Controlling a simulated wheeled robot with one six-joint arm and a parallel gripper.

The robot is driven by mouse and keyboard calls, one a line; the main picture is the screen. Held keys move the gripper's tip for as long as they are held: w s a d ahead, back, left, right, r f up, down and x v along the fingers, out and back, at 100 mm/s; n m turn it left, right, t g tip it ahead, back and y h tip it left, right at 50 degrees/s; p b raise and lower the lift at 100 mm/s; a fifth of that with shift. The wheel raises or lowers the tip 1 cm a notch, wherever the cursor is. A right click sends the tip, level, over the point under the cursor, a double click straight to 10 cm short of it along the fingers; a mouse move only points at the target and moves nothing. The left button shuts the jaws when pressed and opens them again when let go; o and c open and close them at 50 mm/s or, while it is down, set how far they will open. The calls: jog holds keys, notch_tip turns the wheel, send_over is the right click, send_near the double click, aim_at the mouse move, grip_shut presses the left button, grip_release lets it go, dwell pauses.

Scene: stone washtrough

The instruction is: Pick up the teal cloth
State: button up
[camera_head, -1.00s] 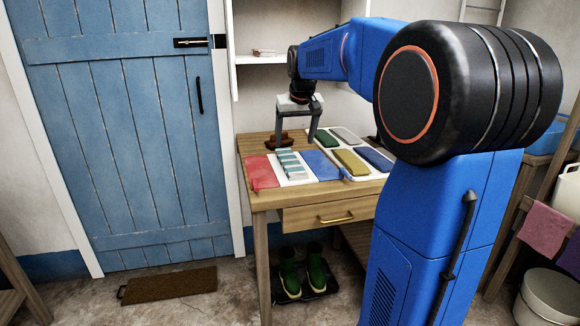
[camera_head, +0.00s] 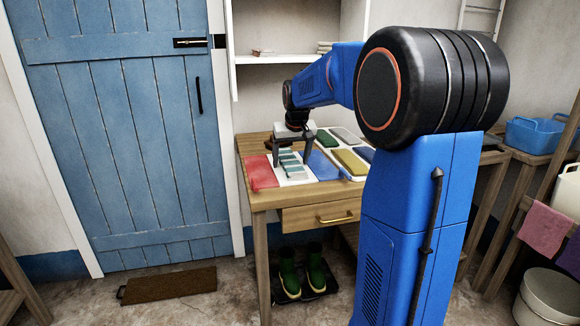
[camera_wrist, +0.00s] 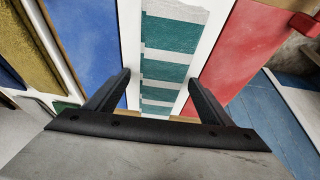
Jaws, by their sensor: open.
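The teal cloth (camera_head: 290,166) has teal and white stripes and lies flat on a white surface on the wooden table (camera_head: 262,201). In the wrist view the teal cloth (camera_wrist: 168,72) runs away from me between and beyond my fingers. My gripper (camera_head: 291,162) is open and empty, pointing down over the cloth. In the wrist view my gripper (camera_wrist: 158,80) has one finger on each side of the striped strip. I cannot tell how high the fingertips are above the table. In the head view my gripper hides the far end of the cloth.
A red cloth (camera_head: 261,173) lies left of the teal cloth and a blue cloth (camera_head: 322,165) lies right of it, both close. A white tray (camera_head: 340,150) with green, grey, yellow and dark blue pieces is farther right. A shelf (camera_head: 262,59) stands behind.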

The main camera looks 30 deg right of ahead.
jog(key=c, duration=1.2)
